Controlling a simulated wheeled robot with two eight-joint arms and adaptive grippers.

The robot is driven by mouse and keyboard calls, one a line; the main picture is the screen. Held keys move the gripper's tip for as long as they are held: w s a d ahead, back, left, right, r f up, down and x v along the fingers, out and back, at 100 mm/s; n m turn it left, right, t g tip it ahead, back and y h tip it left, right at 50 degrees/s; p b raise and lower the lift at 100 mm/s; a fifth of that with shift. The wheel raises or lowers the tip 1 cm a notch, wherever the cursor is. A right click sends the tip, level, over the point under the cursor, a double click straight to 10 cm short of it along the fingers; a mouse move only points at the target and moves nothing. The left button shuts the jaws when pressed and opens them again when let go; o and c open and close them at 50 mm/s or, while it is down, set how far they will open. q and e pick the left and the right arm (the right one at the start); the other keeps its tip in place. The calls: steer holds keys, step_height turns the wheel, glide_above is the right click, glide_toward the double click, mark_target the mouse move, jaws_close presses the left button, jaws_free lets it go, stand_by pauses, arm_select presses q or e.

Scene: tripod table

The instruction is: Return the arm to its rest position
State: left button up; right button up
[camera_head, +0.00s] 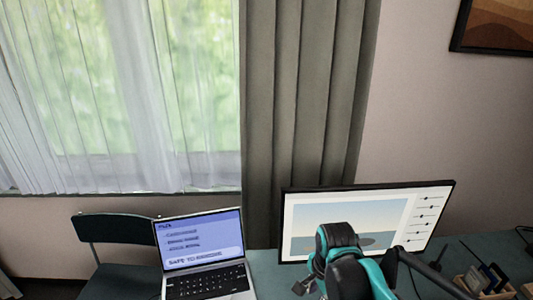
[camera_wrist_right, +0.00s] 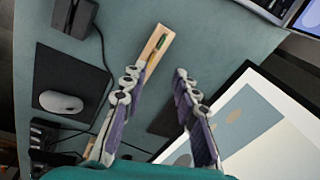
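My right arm (camera_head: 345,260), teal and black, rises at the bottom middle of the head view, in front of the monitor. A small part of its gripper seems to show at its lower left, too little to read. In the right wrist view my right gripper (camera_wrist_right: 158,74) is open, its two fingers apart with nothing between them. It points down over the teal desk (camera_wrist_right: 215,35). A narrow wooden tray (camera_wrist_right: 163,36) lies on the desk beyond the fingertips. My left gripper is in neither view.
A monitor (camera_head: 426,218) stands close behind my right arm, and an open laptop (camera_head: 203,255) is left of it. A wooden organizer (camera_head: 503,291) sits at the right. A mouse (camera_wrist_right: 60,102) lies on a black pad (camera_wrist_right: 85,80). A dark chair (camera_head: 115,230) stands beyond the laptop.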

steer(key=s+d+r+n+t, duration=0.1)
steer(key=s+d+n+t, duration=0.1)
steer(key=s+n, duration=0.2)
steer(key=s+d+n+t, duration=0.1)
steer(key=s+n+t, duration=0.2)
steer(key=n, duration=0.6)
steer(key=shift+s+d+r+n+t, duration=0.3)
steer(key=shift+s+d+r+n, duration=0.1)
steer(key=shift+s, duration=0.2)
stand_by(1.6)
